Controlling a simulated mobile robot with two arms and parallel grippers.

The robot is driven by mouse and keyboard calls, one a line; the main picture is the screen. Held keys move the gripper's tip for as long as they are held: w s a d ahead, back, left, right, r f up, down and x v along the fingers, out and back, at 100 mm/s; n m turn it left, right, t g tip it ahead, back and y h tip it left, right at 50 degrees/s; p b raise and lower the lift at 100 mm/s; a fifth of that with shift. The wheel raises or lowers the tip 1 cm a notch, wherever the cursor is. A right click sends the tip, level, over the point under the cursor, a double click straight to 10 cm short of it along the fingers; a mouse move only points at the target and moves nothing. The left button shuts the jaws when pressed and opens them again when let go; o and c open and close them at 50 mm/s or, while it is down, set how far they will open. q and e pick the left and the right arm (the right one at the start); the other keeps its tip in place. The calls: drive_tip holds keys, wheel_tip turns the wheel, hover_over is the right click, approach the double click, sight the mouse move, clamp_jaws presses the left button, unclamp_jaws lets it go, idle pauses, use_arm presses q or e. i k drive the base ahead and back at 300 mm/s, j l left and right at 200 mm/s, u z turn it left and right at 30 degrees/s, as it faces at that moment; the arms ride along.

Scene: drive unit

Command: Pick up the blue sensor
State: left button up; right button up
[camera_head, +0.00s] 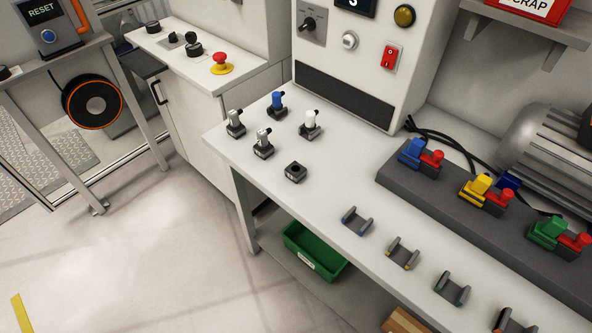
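The blue sensor (277,101) stands upright in a small dark base near the back left of the white bench (335,188). Close to it stand two grey-metal sensors (235,124) and (263,143) and one white-topped sensor (310,124), each also in a dark base. An empty dark base (295,171) sits in front of them. Neither of my grippers is in the head view.
A control panel (350,65) rises behind the sensors. On the right, a dark rail (455,215) carries blue, yellow and green connectors with red parts. Several grey cradles (357,220) line the front edge. A green bin (314,253) sits below.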

sight(276, 105)
drive_tip(key=z, duration=0.45)
drive_tip(key=i+j+z, duration=0.15)
drive_tip(key=j+z, duration=0.15)
drive_tip(key=i+j+z, duration=0.1)
drive_tip(key=j+z, duration=0.55)
drive_tip(key=i+j, duration=0.05)
